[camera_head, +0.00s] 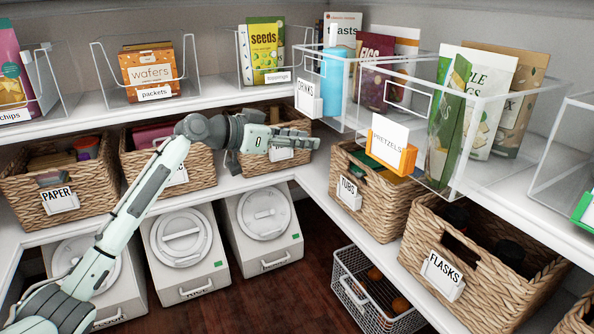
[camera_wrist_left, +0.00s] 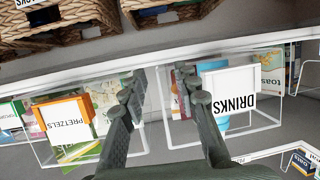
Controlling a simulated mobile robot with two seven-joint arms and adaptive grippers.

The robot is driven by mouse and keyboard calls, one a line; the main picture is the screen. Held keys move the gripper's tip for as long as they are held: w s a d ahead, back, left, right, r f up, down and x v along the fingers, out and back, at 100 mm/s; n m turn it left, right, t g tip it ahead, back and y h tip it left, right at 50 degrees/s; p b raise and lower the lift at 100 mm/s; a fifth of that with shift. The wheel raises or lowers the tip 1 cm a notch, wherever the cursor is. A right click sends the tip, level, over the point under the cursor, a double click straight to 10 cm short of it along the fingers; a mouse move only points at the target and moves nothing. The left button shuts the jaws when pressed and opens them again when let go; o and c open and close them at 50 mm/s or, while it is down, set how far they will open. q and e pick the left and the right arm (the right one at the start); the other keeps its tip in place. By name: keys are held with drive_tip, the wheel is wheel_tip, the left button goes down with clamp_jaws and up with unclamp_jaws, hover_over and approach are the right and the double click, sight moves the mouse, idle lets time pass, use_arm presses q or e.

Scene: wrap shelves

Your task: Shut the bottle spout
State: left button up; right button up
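A blue bottle (camera_head: 332,82) stands upright in the clear bin labelled DRINKS (camera_head: 308,101) on the upper shelf. Its pale top (camera_head: 333,36) rises above the bin, but whether the spout is open is too small to tell. In the left wrist view, which is upside down, the bottle (camera_wrist_left: 222,122) is partly hidden behind the DRINKS label (camera_wrist_left: 231,92). My left gripper (camera_head: 312,139) is below and in front of that bin, by the lower shelf's baskets. Its fingers (camera_wrist_left: 156,88) are apart with nothing between them. My right gripper is not in view.
A clear bin with a PRETZELS label (camera_head: 389,141) and snack bags stands right of the DRINKS bin. Wicker baskets, including FLASKS (camera_head: 443,275), fill the lower shelf. The upper shelf edge lies close to my left gripper. The floor (camera_head: 300,292) in the middle is clear.

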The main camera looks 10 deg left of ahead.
use_arm(q)
wheel_tip(320, 180, down, 6)
drive_tip(key=s+y, duration=0.1)
drive_tip(key=s, duration=0.1)
drive_tip(key=shift+s+a+n, duration=0.15)
drive_tip(key=shift+s+n, duration=0.05)
drive_tip(key=shift+n, duration=0.2)
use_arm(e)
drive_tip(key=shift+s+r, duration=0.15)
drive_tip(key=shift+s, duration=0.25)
